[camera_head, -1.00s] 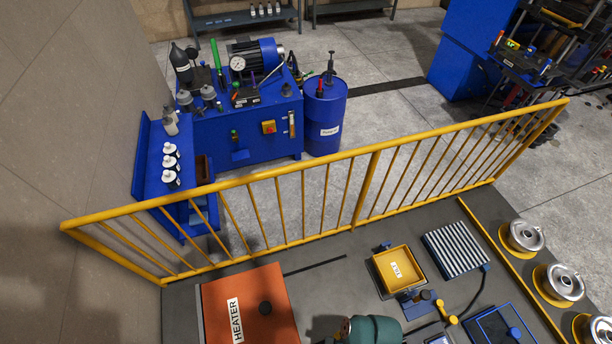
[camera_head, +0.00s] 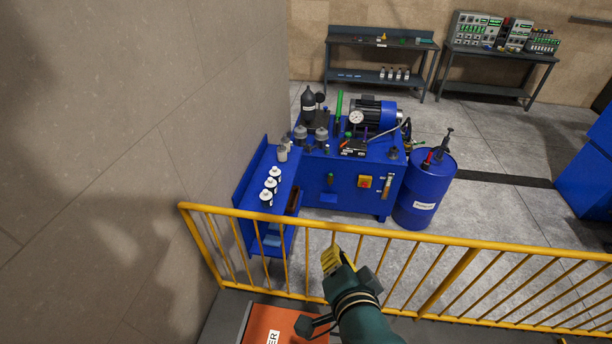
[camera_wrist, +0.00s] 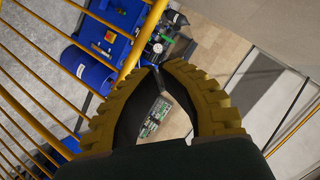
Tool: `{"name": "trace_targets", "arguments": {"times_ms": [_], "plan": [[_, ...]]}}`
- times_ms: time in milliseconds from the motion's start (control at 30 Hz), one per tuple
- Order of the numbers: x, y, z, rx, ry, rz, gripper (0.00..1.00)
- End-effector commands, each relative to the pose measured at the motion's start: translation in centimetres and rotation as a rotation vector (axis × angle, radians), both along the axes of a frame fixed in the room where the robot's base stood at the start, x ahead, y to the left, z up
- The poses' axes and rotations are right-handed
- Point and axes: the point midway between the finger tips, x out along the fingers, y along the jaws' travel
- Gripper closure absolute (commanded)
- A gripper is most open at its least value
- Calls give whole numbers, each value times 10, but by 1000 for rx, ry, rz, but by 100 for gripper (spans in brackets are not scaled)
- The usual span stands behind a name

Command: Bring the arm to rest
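My gripper (camera_head: 333,262) has yellow ridged fingers on a dark green wrist. In the head view it is raised at the lower middle, in front of the yellow railing as seen from the camera. In the wrist view my gripper (camera_wrist: 158,67) shows its two fingers curving in, with their tips close together. It looks shut and empty, with only distant floor and equipment seen between the fingers. The upper arm is cut off by the bottom edge of the head view.
The yellow railing (camera_head: 464,266) runs across near the gripper. The orange heater (camera_head: 272,326) is below it, partly hidden by the arm. Beyond the railing stand a blue hydraulic unit (camera_head: 345,198), a blue barrel (camera_head: 424,190) and a blue shelf with bottles (camera_head: 262,172).

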Motion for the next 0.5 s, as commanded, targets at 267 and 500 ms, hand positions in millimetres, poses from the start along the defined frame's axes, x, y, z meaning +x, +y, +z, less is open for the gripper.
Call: {"name": "trace_targets", "arguments": {"times_ms": [267,500], "plan": [[-60,9,219,-470,-623,8,100],[-101,-3,274,-872,-797,-75,100]]}}
